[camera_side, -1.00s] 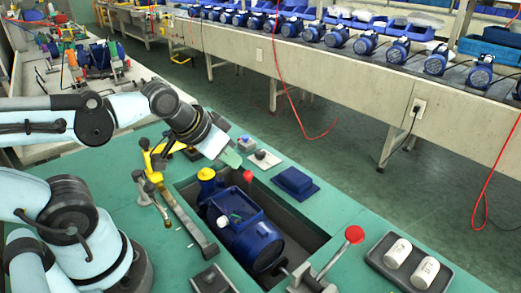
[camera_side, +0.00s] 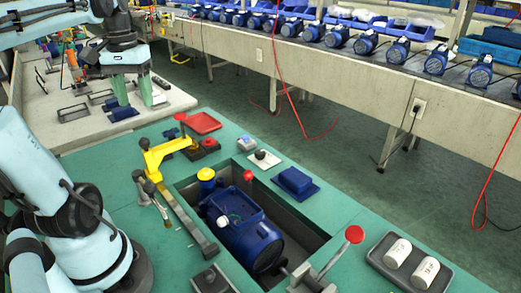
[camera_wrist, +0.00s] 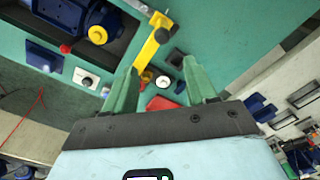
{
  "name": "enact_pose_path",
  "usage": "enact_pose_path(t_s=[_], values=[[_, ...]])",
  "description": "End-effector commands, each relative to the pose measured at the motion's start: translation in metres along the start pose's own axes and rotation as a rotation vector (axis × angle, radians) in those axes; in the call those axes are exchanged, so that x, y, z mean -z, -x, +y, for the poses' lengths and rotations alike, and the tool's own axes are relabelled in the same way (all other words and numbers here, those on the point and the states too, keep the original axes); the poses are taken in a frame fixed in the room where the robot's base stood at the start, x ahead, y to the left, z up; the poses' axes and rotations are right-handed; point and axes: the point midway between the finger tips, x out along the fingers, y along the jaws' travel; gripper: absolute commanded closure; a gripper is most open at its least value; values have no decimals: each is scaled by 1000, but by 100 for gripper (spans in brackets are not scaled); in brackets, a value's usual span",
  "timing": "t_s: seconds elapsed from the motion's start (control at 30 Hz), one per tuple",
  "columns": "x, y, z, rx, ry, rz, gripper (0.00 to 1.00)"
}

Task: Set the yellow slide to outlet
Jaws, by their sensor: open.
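A yellow L-shaped bar (camera_side: 166,150), which looks like the yellow slide, lies at the back left corner of the recessed bay, near a metal rail. It also shows upright in the wrist view (camera_wrist: 151,44), at the top centre. My gripper (camera_side: 132,97) is open and empty, pointing down, well to the left of and behind the bar in the side view. In the wrist view its two green fingers (camera_wrist: 160,70) are spread apart, with the bar beyond them and nothing held. No outlet marking is readable.
A blue pump (camera_side: 248,232) with a yellow cap (camera_side: 206,175) sits in the bay. A red tray (camera_side: 203,122), a blue block (camera_side: 296,183) and a red-knobbed lever (camera_side: 354,234) stand around it. White cylinders lie in a grey tray (camera_side: 372,256) at the front right.

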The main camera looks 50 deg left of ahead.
Motion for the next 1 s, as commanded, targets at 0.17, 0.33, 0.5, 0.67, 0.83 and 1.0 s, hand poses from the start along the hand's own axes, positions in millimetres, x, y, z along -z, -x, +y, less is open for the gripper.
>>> enact_pose_path(t_s=[0.17, 0.33, 0.5, 0.67, 0.83, 1.0], values=[[0, -5, -6, -1, 17, -13, 44], [-1, -26, -5, -1, 15, -12, 44], [-1, -52, -5, -1, 15, -11, 44], [-1, -76, -5, -1, 14, -11, 44], [-2, -98, -5, -1, 14, -10, 44], [-1, -112, -5, -1, 14, -10, 44]])
